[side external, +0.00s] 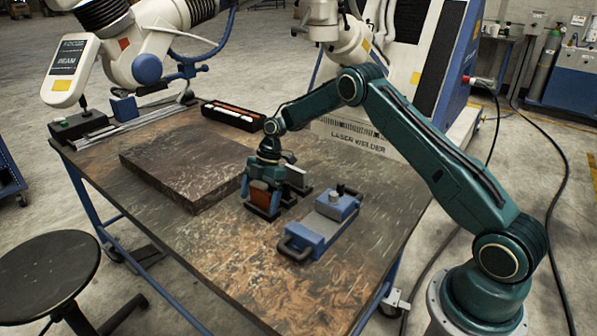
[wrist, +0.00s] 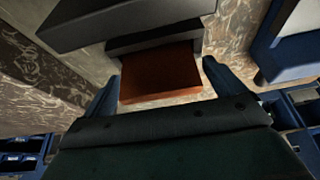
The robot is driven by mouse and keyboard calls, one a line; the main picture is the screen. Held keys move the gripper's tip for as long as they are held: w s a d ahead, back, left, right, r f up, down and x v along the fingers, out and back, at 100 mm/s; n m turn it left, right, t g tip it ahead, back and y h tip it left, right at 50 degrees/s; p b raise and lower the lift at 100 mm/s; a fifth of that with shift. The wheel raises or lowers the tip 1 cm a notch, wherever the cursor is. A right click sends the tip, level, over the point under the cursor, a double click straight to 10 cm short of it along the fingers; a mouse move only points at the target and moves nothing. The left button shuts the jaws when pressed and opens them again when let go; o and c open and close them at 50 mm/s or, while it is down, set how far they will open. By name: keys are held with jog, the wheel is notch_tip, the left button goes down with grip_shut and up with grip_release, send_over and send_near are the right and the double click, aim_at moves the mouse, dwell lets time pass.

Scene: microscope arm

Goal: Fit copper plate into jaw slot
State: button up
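The copper plate (side external: 261,195) is a small reddish-brown rectangle between the fingers of my gripper (side external: 261,202), low over the table. In the wrist view, the copper plate (wrist: 160,74) lies between the two fingertips of my gripper (wrist: 160,75). The fingers flank its sides closely, and I cannot tell whether both touch it. A dark grey stepped block (wrist: 125,24) covers the plate's far edge in the wrist view. In the side view a grey block (side external: 298,177) stands just right of my gripper. The jaw slot itself cannot be made out.
A blue vise-like fixture (side external: 320,226) with a black handle and knob is right of my gripper. A thick dark slab (side external: 185,160) lies to the left, and a black tray (side external: 233,115) behind. The table's front part (side external: 290,295) is clear.

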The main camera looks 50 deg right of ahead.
jog(key=shift+r, duration=0.15)
jog(key=v, duration=1.2)
dwell(0.7)
jog(key=s+a+r+m+t+h, duration=0.1)
jog(key=s+a+r+m, duration=0.35)
jog(key=s+r, duration=0.45)
jog(key=s+a+r+m+t+h, duration=0.1)
jog(key=s+a+r+m+t, duration=0.1)
jog(key=s+a+r+m, duration=0.65)
jog(key=s+d+m+t+h, duration=0.1)
jog(key=s+m, duration=0.1)
jog(key=s, duration=0.9)
jog(key=s+d+m+t+h, duration=0.1)
jog(key=s+d+m, duration=0.1)
jog(key=s, duration=0.9)
jog(key=shift+d+f, duration=0.2)
jog(key=shift+d, duration=0.1)
